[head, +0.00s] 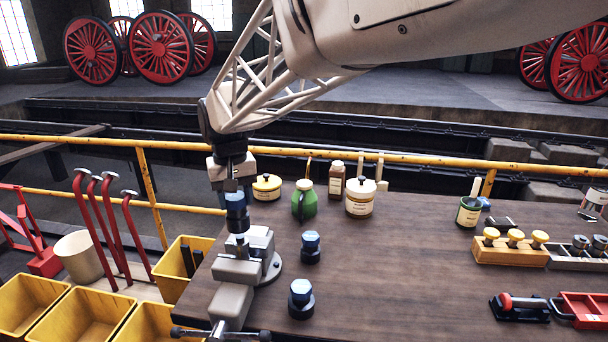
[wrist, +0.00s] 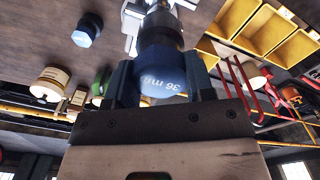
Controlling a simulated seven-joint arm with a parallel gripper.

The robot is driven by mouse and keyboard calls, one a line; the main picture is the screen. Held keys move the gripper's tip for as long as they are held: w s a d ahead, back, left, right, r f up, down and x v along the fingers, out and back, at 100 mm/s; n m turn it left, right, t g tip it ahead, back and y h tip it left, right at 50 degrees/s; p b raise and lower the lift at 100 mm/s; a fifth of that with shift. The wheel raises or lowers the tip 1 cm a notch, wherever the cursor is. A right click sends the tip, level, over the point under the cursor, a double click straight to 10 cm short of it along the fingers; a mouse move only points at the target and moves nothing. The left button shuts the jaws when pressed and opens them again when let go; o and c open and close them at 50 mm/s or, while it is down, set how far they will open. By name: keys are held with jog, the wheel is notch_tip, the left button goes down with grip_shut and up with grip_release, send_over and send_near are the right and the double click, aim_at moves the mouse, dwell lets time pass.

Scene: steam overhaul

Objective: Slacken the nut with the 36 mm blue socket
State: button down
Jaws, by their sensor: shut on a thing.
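My gripper (head: 231,184) points down above the vise and is shut on the blue socket (head: 236,200). In the wrist view the socket (wrist: 163,78) sits between both fingers, and "36 mm" reads on its blue band. Its dark metal end (wrist: 158,34) points toward the pale grey vise (head: 240,270). The vise stands at the bench's left edge. A small grey-blue piece (head: 239,240) shows at the vise jaws just under the socket. The nut is not clearly visible; I cannot tell whether the socket is around it or just above it.
Two other blue-topped sockets (head: 311,246) (head: 301,297) stand on the bench right of the vise. A green jug (head: 304,203) and labelled jars (head: 360,198) stand behind. Yellow bins (head: 84,318) lie left. The bench's middle (head: 400,270) is clear.

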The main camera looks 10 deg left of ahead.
aim_at(238, 217)
jog(key=shift+f, duration=0.75)
jog(key=shift+f, duration=2)
dwell(1.8)
jog(key=c, duration=1.2)
grip_release()
grip_shut()
jog(key=shift+n, duration=2.1)
